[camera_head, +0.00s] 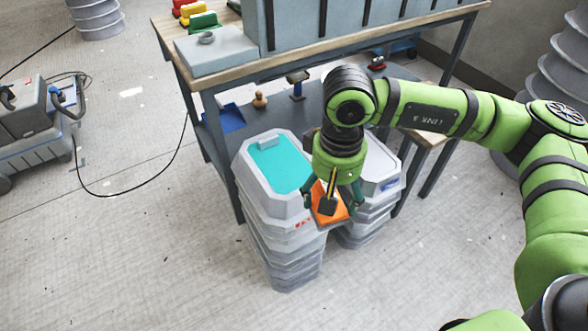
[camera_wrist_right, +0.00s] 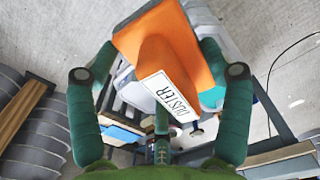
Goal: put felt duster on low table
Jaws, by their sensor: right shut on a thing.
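The felt duster (camera_head: 327,216) is an orange block held below my right gripper (camera_head: 333,203), in front of the bench. In the right wrist view the duster (camera_wrist_right: 200,55) shows orange with a white label reading DUSTER, between the two green fingers of the right gripper (camera_wrist_right: 160,72). The gripper is shut on it. A bench with a wooden top (camera_head: 284,74) and a grey lower shelf (camera_head: 232,152) stands behind; I cannot tell whether it is the low table. My left gripper is out of view.
A stack of grey tubs with a teal-filled top (camera_head: 280,166) stands just left of the gripper. A second grey stack (camera_head: 378,172) is close at its right. Small tools, including a wooden-knobbed one (camera_head: 260,100), stand on the lower shelf. The floor in front is clear.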

